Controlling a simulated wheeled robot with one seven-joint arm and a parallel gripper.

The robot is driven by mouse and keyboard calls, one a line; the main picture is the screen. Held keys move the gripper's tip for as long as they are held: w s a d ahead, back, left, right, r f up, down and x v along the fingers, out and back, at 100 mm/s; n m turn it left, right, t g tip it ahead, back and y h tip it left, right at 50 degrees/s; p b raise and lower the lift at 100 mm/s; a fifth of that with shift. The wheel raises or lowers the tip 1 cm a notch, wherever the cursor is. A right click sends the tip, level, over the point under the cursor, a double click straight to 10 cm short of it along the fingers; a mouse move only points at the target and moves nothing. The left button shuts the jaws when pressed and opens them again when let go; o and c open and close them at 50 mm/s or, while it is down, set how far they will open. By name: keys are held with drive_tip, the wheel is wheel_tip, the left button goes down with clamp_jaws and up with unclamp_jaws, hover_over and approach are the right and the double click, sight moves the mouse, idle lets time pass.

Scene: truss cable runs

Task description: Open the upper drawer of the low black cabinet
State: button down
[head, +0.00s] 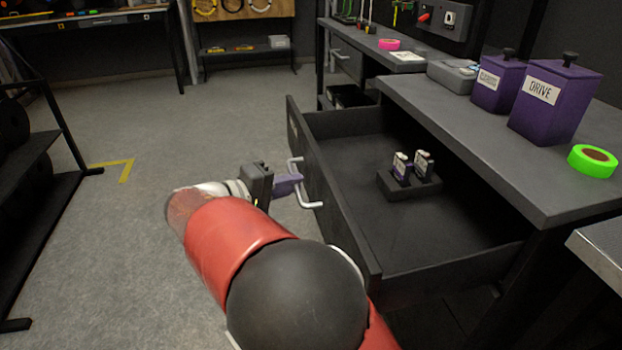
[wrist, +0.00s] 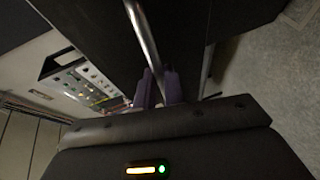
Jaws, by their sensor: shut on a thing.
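The upper drawer (head: 345,207) of the low black cabinet (head: 500,150) is pulled well out, and its inside shows. Its pale bar handle (head: 308,200) is on the drawer's front. My gripper (head: 294,184) is shut on the handle, with its purple fingers around the bar. In the wrist view my gripper's purple fingers (wrist: 159,88) close on the handle bar (wrist: 143,42), close to the dark drawer front (wrist: 85,25). A small black holder (head: 410,188) with two small white-topped items stands inside the drawer.
Two purple boxes, one labelled DRIVE (head: 553,100), and a green tape roll (head: 593,161) stand on the cabinet top. A black rack (head: 40,180) is at the left. The grey floor (head: 140,230) between is clear. A pale-topped surface (head: 600,250) is at the right edge.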

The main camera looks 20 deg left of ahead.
drive_tip(key=shift+s+a+f, duration=0.1)
drive_tip(key=shift+s+a, duration=0.3)
drive_tip(key=shift+a, duration=0.2)
drive_tip(key=shift+s+a, duration=0.4)
drive_tip(key=shift+a, duration=0.2)
drive_tip(key=c, duration=1.5)
unclamp_jaws()
drive_tip(key=v, duration=0.8)
